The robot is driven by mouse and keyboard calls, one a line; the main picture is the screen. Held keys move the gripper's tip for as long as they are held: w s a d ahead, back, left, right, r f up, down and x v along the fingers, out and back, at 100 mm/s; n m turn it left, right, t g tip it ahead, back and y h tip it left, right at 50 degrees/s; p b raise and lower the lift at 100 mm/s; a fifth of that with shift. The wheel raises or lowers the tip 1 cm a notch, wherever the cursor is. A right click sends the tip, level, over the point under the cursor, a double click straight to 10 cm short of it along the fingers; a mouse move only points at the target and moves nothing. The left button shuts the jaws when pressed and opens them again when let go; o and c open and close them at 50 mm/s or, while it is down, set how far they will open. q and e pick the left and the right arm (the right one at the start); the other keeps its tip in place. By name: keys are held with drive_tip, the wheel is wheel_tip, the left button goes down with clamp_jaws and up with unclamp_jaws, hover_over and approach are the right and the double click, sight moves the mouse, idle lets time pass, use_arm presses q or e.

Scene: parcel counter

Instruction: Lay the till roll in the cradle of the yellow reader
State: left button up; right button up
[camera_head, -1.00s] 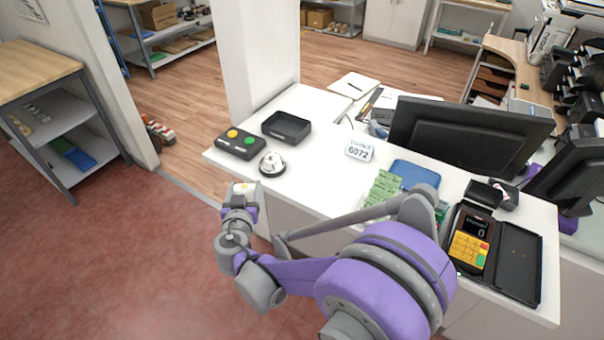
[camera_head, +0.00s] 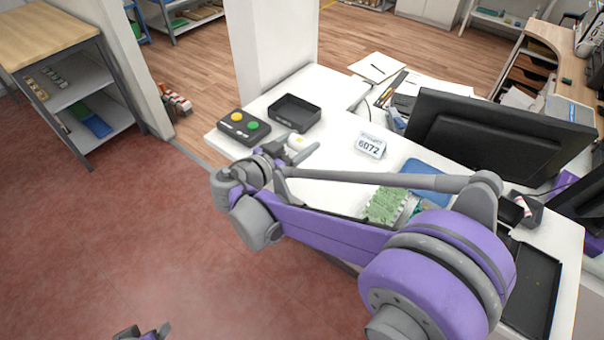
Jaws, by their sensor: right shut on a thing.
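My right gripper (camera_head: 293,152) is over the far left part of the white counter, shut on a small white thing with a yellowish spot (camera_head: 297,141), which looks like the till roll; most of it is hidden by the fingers. The yellow reader is hidden behind my right arm at the counter's right end. The black tray-like part (camera_head: 538,275) beside it still shows, and so does a small black holder (camera_head: 527,208) behind. A small part of my left arm (camera_head: 146,333) shows at the bottom edge; whether its gripper is open cannot be told.
A button box (camera_head: 244,127) and an empty black tray (camera_head: 293,113) stand at the counter's left end. A 6072 sign (camera_head: 370,146), a blue pad (camera_head: 425,172), green slips (camera_head: 388,205) and a monitor (camera_head: 495,135) stand farther right. Bare counter (camera_head: 335,165) lies around the sign.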

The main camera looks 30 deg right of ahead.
drive_tip(key=shift+f, duration=0.1)
hover_over(300, 177)
wheel_tip(300, 177, down, 6)
drive_tip(key=shift+w+r+b, duration=0.1)
drive_tip(key=shift+r+b, duration=0.15)
drive_tip(key=shift+b, duration=0.15)
drive_tip(key=shift+f, duration=1.95)
drive_tip(key=shift+f, duration=0.2)
drive_tip(key=o, duration=1.3)
drive_tip(key=shift+o, duration=0.2)
